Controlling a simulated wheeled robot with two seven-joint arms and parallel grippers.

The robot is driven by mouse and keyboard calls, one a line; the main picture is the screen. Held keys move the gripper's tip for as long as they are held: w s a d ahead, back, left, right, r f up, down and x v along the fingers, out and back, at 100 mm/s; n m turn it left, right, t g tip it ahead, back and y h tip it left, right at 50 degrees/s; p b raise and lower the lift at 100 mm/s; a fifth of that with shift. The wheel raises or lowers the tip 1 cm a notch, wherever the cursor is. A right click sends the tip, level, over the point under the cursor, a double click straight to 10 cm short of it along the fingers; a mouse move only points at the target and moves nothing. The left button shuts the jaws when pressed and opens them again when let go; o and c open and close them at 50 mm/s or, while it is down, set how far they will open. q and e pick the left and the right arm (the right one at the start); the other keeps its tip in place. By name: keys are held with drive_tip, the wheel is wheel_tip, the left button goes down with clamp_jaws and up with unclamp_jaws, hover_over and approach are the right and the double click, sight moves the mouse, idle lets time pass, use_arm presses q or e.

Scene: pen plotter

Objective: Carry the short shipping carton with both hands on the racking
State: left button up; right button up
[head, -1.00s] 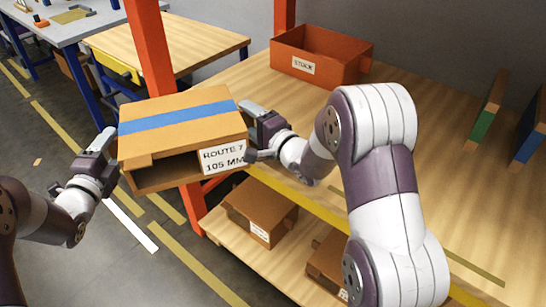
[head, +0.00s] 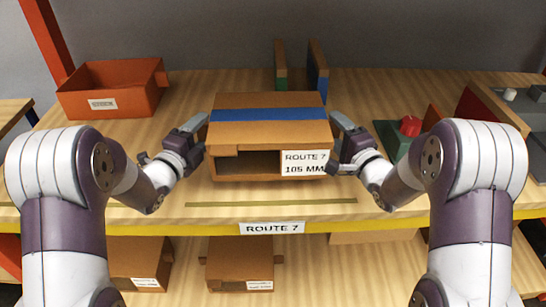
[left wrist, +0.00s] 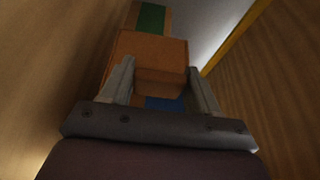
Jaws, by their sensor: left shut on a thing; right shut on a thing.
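The short shipping carton (head: 268,135) is brown with a blue tape band and a white label reading ROUTE 7, 105 MM. In the left wrist view the carton (left wrist: 150,55) sits between the two fingers (left wrist: 162,88).
An orange bin (head: 130,95) stands at the back left. Green and blue upright dividers (head: 318,72) stand behind the carton. A green block with a red knob (head: 408,128) is at the right. The yellow shelf edge bears a ROUTE 7 label (head: 272,228). Cartons (head: 240,262) lie on the lower shelf.

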use_arm(q)
drive_tip(key=shift+d, duration=0.1)
use_arm(e)
drive_tip(key=shift+d, duration=0.2)
use_arm(q)
drive_tip(key=shift+r, duration=0.1)
use_arm(e)
drive_tip(key=shift+s+r, duration=0.1)
